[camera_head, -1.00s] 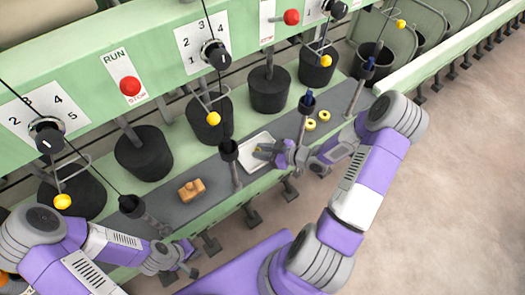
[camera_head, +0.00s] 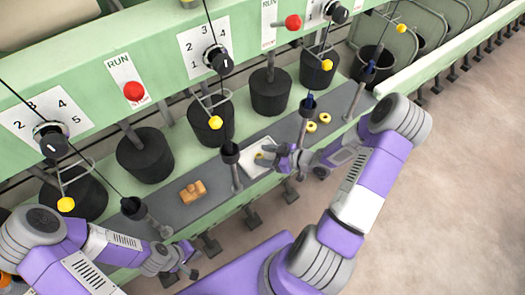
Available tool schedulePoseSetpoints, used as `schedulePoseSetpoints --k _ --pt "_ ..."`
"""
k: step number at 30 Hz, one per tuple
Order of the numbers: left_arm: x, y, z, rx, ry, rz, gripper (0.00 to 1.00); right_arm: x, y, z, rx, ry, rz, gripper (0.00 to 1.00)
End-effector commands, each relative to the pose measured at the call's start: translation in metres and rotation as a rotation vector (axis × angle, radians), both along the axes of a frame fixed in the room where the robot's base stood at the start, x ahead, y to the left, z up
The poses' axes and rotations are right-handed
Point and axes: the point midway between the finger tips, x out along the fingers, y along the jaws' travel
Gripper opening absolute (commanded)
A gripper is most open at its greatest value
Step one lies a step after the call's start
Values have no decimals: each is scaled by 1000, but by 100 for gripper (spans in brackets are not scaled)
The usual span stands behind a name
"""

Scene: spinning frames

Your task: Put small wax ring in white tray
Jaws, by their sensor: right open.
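The white tray (camera_head: 251,164) lies on the grey shelf in the middle of the view, partly covered by my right gripper. A small yellow wax ring (camera_head: 259,155) shows inside the tray, between or just beside the fingers. My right gripper (camera_head: 264,156) is open over the tray, its fingers spread around the ring's place. Two more yellow rings, one (camera_head: 311,127) nearer and one (camera_head: 325,118) farther right, lie on the shelf behind my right wrist. My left gripper (camera_head: 194,262) hangs in front of the shelf at lower left, away from the tray; its jaw opening is unclear.
A tan wooden block (camera_head: 193,192) lies on the shelf (camera_head: 218,182) left of the tray. Upright posts with dark cups (camera_head: 230,153) stand along the shelf. Black buckets (camera_head: 145,155) line the green machine behind. The floor at right is clear.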

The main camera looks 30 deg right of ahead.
Motion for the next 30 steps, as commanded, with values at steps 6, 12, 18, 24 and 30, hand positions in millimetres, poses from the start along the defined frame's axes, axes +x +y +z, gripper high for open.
schedulePoseSetpoints --k 6,12,18,24,30 --pt "0 0 26 0 0 0 0 -37 -31 26 -3 -3 -10 56" --pt "0 0 39 0 0 0 0 -64 -51 40 -3 -7 -7 56" --pt "0 0 44 0 0 0 0 -77 -60 46 -1 -10 -6 56" --pt "0 0 43 0 0 0 0 -79 -61 46 -1 -11 -5 56" --pt "0 0 43 0 0 0 0 -78 -61 46 -2 -11 -6 56"
